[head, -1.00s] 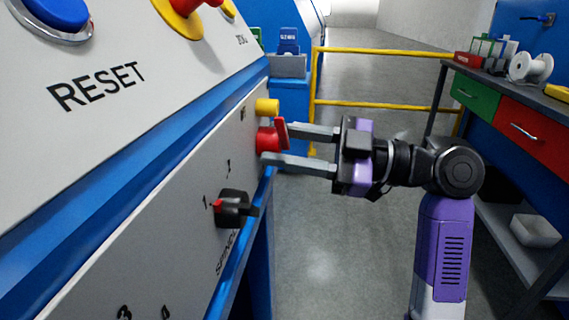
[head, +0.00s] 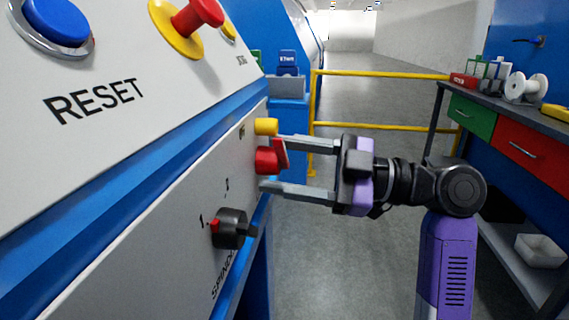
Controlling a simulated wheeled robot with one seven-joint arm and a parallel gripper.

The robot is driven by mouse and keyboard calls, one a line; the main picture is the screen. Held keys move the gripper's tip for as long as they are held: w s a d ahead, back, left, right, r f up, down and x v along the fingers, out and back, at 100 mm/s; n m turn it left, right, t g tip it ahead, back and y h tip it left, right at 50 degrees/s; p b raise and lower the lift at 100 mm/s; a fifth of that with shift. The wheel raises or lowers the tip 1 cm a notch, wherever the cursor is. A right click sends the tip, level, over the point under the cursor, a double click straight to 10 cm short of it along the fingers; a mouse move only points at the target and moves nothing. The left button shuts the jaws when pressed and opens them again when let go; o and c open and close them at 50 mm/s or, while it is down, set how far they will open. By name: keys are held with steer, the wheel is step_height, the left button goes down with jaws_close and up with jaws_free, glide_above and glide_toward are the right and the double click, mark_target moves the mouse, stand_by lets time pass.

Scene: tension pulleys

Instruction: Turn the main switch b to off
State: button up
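A red rotary switch (head: 266,161) with a flat red handle sticks out from the light grey side panel in the head view. I take it for main switch b, but its label is too small to read. My gripper (head: 271,164) reaches in from the right with its two fingers spread apart. The upper finger is near the top of the red handle and the lower finger is below the switch, with a gap visible between. I cannot tell whether a finger touches the handle.
A workbench (head: 500,112) stands at right, with open floor between.

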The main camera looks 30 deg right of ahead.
steer(key=p+v, duration=0.1)
steer(key=v, duration=0.6)
steer(key=shift+s+d, duration=0.25)
steer(key=shift+d, duration=0.1)
steer(key=shift+f, duration=0.1)
